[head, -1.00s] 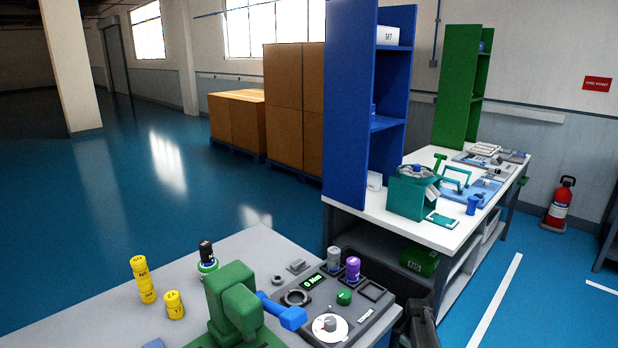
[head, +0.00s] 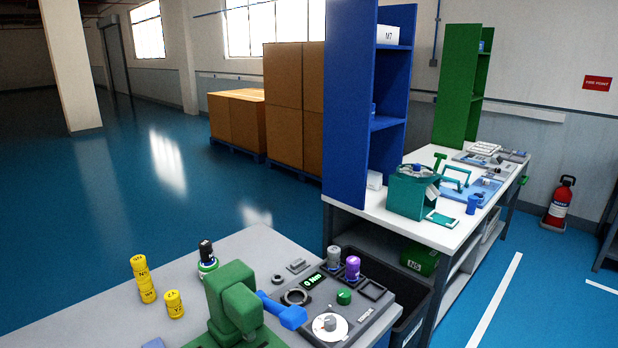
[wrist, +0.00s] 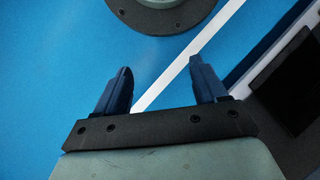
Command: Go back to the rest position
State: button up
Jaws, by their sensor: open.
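My gripper (wrist: 160,85) shows in the wrist view with its two dark blue fingers apart and nothing between them. Beyond the fingers are the blue floor (wrist: 60,60) and a white floor line (wrist: 175,72). My gripper does not show in the head view now.
A grey table (head: 90,295) at the front holds yellow cylinders (head: 144,279), a green device with a blue handle (head: 232,300) and a dark control panel (head: 350,306). A dark bin (head: 405,310) stands at its right. A white workbench (head: 400,212) stands behind. The floor at left is clear.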

jog(key=s+a+m+g, duration=0.1)
jog(key=s+a, duration=0.1)
jog(key=s, duration=0.8)
jog(key=shift+s+r+m, duration=0.2)
jog(key=shift+s+m, duration=0.05)
jog(key=shift+m, duration=0.05)
